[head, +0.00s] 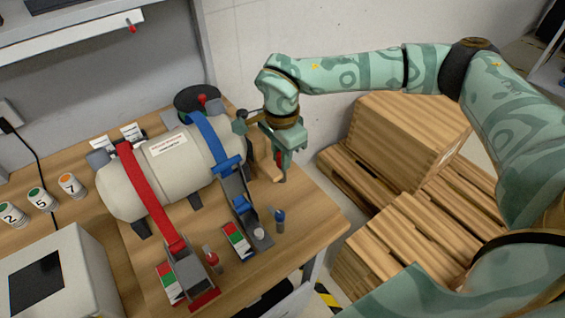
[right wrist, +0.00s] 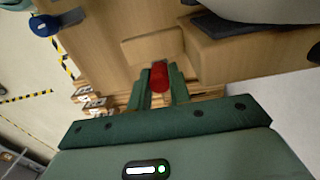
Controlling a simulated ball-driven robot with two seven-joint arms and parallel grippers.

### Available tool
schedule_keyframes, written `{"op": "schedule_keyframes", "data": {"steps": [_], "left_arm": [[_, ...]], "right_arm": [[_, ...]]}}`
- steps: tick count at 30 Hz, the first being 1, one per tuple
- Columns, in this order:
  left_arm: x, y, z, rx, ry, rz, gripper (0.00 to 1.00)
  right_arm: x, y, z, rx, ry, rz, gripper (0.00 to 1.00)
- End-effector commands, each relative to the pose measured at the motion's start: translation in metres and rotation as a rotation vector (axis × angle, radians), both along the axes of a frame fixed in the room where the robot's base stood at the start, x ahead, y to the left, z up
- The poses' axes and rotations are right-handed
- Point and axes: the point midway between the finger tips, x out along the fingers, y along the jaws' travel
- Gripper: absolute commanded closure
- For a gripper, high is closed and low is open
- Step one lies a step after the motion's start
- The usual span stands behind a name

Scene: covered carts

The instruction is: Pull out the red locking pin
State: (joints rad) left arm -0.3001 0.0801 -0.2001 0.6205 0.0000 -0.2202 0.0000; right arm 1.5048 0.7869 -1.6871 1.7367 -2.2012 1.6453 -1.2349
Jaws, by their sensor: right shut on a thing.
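My right gripper (head: 281,153) is shut on the red locking pin (head: 279,161), beside the right end of the tank. In the right wrist view the pin's red round grip (right wrist: 159,76) sits between the two green fingers. A wooden block (head: 263,163) stands just left of the pin, and it also shows behind the pin in the right wrist view (right wrist: 152,47). The pin's lower end is hard to see, so I cannot tell whether it is in a hole. My left gripper is not in view.
The grey-white tank (head: 165,178) lies under a red strap (head: 150,198) and a blue strap (head: 214,141). A red-topped peg (head: 212,259) and a blue-topped peg (head: 279,219) stand near the strap buckles. Wooden crates (head: 409,133) stand right of the table.

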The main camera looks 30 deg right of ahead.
Motion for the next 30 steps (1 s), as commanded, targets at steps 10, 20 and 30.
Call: {"op": "schedule_keyframes", "data": {"steps": [10, 20, 30], "left_arm": [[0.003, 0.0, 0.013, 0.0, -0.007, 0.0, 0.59], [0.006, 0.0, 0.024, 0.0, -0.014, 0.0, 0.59], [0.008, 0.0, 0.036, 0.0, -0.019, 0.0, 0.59]], "right_arm": [[0.0, 0.0, 0.016, 0.0, -0.001, 0.0, 1.0], [0.0, 0.0, 0.029, 0.0, 0.0, 0.0, 1.0], [0.0, 0.0, 0.043, 0.0, 0.0, 0.0, 1.0]]}}
